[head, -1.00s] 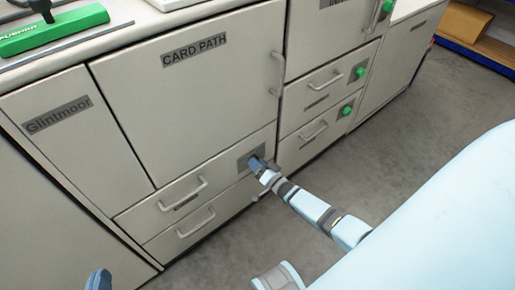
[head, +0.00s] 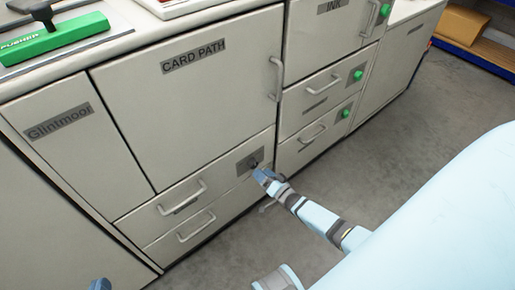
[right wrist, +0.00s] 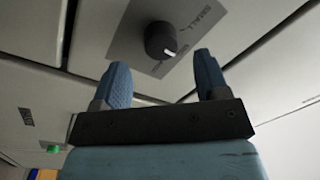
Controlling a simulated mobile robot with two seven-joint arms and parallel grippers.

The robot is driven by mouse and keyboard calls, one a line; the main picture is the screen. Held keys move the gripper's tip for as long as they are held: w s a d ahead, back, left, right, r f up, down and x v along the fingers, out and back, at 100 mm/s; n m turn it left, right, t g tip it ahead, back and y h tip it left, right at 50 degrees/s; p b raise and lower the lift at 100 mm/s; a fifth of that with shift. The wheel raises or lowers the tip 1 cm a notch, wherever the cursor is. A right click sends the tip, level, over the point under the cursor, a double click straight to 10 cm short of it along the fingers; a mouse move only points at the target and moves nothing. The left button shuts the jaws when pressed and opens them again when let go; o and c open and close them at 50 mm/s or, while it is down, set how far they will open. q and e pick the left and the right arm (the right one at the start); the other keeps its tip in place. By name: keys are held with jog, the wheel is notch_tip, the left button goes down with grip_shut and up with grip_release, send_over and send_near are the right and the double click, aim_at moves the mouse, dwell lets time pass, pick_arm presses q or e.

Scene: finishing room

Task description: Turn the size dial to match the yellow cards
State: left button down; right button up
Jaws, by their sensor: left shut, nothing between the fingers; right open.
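The size dial (right wrist: 160,40) is a dark round knob on a grey plate (right wrist: 128,28) in the right wrist view. Its white mark points to the picture's lower right. "SMALL" is legible on the plate; the lettering nearer the mark is too unclear to read. In the head view the plate (head: 242,166) is on the cabinet front below the "CARD PATH" door. My right gripper (right wrist: 163,72) is open and empty, just clear of the dial; it also shows in the head view (head: 262,174). My left gripper (head: 100,284) barely shows at the bottom left, shut and empty. No yellow cards are visible.
The "CARD PATH" door (head: 190,100) and drawers with bar handles (head: 183,197) surround the plate. Green knobs (head: 358,76) are on the cabinet to the right. A green pusher (head: 60,38) lies on the worktop. The grey floor (head: 400,150) at right is clear.

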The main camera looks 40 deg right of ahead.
pick_arm(q)
jog(key=f, duration=0.1)
jog(key=s+a+f+g+p, duration=0.1)
jog(key=f+g+y, duration=0.1)
jog(key=f, duration=0.1)
jog(key=shift+s+a, duration=0.35)
jog(key=shift+s, duration=0.05)
pick_arm(e)
jog(key=s+d, duration=0.1)
jog(key=s, duration=0.8)
jog(key=shift+s+d+f, duration=0.15)
jog(key=shift+s+f, duration=0.1)
jog(key=shift+s, duration=0.05)
pick_arm(q)
jog(key=shift+a, duration=0.1)
